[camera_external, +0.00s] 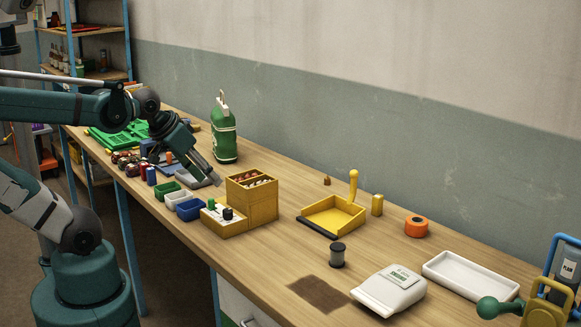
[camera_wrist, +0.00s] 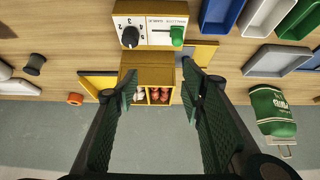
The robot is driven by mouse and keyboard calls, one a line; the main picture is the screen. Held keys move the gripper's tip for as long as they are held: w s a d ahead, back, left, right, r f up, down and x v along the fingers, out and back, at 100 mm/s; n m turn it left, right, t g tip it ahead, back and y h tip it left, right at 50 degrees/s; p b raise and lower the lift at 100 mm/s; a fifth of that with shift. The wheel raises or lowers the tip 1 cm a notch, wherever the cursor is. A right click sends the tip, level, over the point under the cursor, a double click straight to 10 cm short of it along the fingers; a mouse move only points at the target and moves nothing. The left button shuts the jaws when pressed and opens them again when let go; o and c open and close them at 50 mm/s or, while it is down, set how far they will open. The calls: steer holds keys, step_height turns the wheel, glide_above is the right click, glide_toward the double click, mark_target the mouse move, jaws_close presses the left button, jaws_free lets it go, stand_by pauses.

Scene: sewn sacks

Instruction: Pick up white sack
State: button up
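A white sack-like item (camera_external: 392,290) with a printed label lies on the bench at the front right in the external view. A small part of a white item (camera_wrist: 5,70) at the left edge of the wrist view may be it. My gripper (camera_external: 214,182) is far to its left, above the bench and close to the yellow box. In the wrist view my gripper (camera_wrist: 160,75) is open, with two green-padded fingers wide apart and nothing between them. A green sack (camera_external: 223,130) with white bands stands behind my gripper; it also shows in the wrist view (camera_wrist: 270,112).
A yellow compartment box (camera_external: 264,204) stands beside my gripper, with small coloured bins (camera_external: 174,198) next to it. A yellow dustpan (camera_external: 334,222), a dark spool (camera_external: 337,256), an orange roll (camera_external: 416,226) and a white tray (camera_external: 470,272) lie to the right.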

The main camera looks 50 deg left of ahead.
steer(key=shift+o, duration=0.5)
steer(key=o, duration=1.9)
steer(key=shift+c, duration=0.2)
